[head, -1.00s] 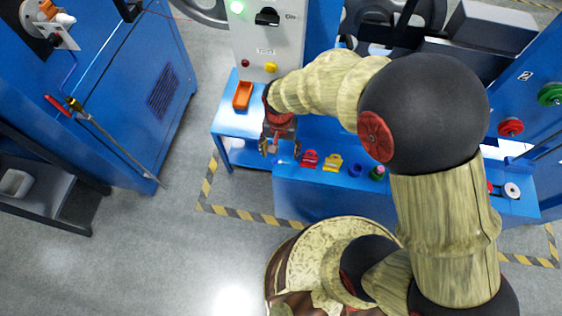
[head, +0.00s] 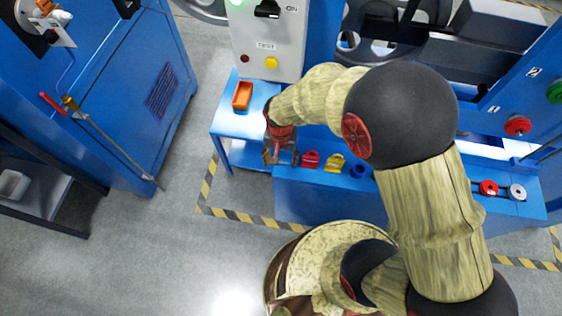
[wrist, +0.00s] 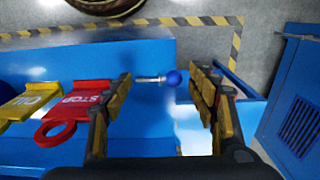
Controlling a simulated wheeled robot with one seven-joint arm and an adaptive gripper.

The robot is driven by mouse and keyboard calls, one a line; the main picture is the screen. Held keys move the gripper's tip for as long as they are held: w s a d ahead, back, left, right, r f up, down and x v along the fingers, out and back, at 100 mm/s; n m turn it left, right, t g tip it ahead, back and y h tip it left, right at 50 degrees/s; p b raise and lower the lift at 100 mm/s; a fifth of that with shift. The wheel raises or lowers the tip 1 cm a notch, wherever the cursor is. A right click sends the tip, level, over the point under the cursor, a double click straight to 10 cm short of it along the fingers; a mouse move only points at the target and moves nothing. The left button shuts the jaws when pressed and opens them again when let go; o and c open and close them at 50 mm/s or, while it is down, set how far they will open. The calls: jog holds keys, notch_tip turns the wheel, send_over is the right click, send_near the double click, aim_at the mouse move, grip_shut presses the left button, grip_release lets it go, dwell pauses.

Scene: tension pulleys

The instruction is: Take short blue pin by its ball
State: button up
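The short blue pin shows in the wrist view as a blue ball (wrist: 173,78) with a short metal shank (wrist: 150,79) pointing left. It lies over the blue bench (wrist: 60,58) near its edge. My gripper (wrist: 166,84) is open, one finger on each side of the pin. The ball sits between the fingertips, apart from both, and the shank's end is close to the left finger. In the head view my gripper (head: 280,155) is above the left end of the bench, and the pin cannot be made out there.
A red STOP tag (wrist: 80,102) and a yellow tag (wrist: 28,103) lie left of the fingers in the wrist view. The head view shows an orange tray (head: 242,96) on a side table, a control box (head: 268,40) behind, and a blue cabinet (head: 125,90) at left.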

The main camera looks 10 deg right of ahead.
jog(key=c, duration=0.6)
jog(key=shift+c, duration=0.2)
